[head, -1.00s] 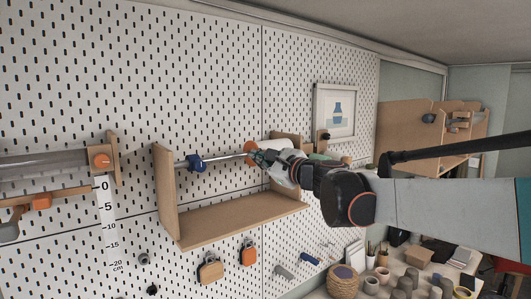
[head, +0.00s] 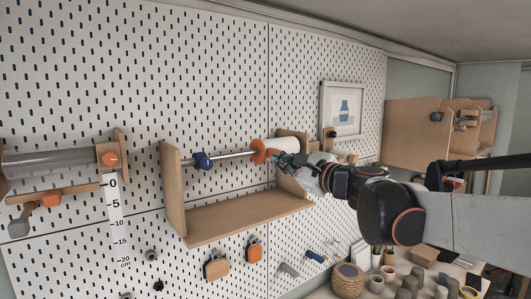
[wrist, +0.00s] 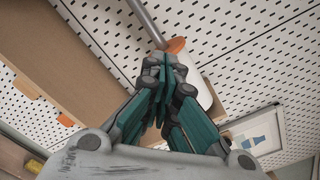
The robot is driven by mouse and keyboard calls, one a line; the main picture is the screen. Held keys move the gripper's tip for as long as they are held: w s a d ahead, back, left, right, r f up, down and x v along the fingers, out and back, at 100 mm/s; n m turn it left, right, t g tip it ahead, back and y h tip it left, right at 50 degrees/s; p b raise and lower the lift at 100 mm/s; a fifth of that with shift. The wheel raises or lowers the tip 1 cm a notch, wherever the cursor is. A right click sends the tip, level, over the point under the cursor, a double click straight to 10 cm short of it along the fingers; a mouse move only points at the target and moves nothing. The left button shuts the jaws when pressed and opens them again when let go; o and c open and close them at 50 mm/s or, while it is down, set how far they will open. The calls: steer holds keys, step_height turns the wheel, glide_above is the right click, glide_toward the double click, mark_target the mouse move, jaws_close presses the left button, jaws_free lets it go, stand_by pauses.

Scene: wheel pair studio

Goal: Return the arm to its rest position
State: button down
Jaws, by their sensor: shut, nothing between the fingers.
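My gripper (head: 288,163) is shut and empty in the head view, at the end of my arm reaching in from the right. It is in front of the right end of a wooden wall shelf (head: 240,219) on the pegboard. In the wrist view my gripper (wrist: 163,62) has its teal fingers together. A metal rod (head: 230,155) runs above the shelf, with a blue collar (head: 202,161) at left and an orange disc (head: 259,151) by a white roll (head: 284,146). The fingertips overlap the disc and roll in view; contact cannot be told.
A framed picture (head: 342,109) hangs right of the shelf. Padlock-like tags (head: 216,268) hang below the shelf. A cluttered table with a woven pot (head: 347,280) stands at lower right. A wooden cabinet (head: 412,130) is behind my arm.

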steer(key=s+f+n+g+h+b, duration=0.15)
steer(key=s+f+n+b, duration=0.35)
steer(key=f, duration=0.6)
steer(key=s+d+f+n+g+h+b, duration=0.1)
steer(key=s+f+n+g+b, duration=0.15)
steer(key=s+f+b, duration=0.65)
steer(key=s+f+n+g+h+b, duration=0.1)
steer(key=s+f+n+b, duration=0.35)
steer(key=f, duration=0.75)
steer(key=s+d+f+n+g+h+b, duration=0.1)
steer(key=s+d+f+n+h+b, duration=0.1)
steer(key=f, duration=0.7)
steer(key=s+d+f+n+g+h+b, duration=0.1)
steer(key=s+d+f+b, duration=0.4)
steer(key=f, duration=0.5)
steer(key=s+d+f+n+g+h+b, duration=0.1)
steer(key=s+d+f+n+h+b, duration=0.2)
steer(key=s+f+b, duration=0.4)
step_height(320, 180, down, 3)
steer(key=shift+s+d+f+n, duration=0.1)
steer(key=shift+s+d+n, duration=0.25)
steer(key=shift+d+n, duration=0.6)
steer(key=shift+a+n+h, duration=0.25)
